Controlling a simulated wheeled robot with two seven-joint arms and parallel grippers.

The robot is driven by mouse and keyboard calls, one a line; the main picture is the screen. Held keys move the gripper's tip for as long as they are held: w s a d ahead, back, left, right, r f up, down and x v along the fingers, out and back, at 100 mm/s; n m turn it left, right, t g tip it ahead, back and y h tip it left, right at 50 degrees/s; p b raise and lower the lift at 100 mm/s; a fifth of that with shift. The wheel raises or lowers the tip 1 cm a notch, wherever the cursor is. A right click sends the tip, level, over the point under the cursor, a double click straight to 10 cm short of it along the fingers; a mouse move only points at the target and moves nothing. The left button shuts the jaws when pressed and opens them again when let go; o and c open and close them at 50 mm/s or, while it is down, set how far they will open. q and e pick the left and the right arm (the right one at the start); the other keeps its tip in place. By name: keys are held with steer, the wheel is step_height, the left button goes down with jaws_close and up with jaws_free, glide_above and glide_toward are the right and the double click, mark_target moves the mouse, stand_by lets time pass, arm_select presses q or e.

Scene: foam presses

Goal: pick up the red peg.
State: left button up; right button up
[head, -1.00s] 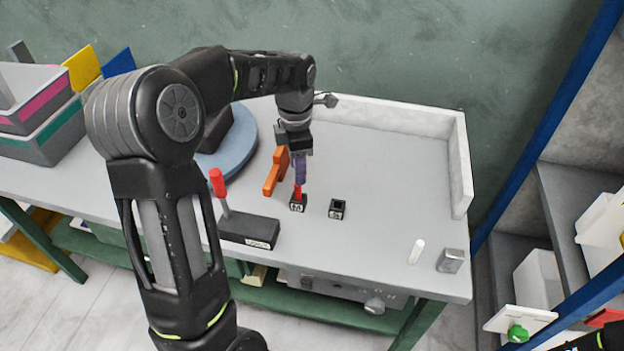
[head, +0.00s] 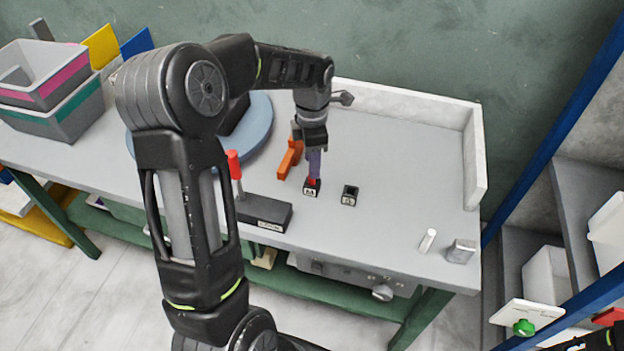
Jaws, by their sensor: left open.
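The red peg (head: 312,182) stands in a small black block (head: 312,190) with a white label, on the grey worktop. Only a short red part of it shows. My left gripper (head: 314,176) points down, its purple fingers right at the peg and hiding its upper part. The gripper is open. I cannot tell whether the fingers touch the peg.
An empty-looking black socket block (head: 350,195) stands to the right. An orange piece (head: 290,159) and a black box (head: 263,212) with a red-handled lever (head: 235,165) are close on the left. A white cylinder (head: 428,240) and a metal block (head: 461,251) lie at the right front.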

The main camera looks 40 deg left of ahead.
arm_select(q)
steer(key=shift+f+p, duration=0.65)
steer(key=shift+f, duration=1.75)
steer(key=shift+c, duration=0.2)
jaws_close()
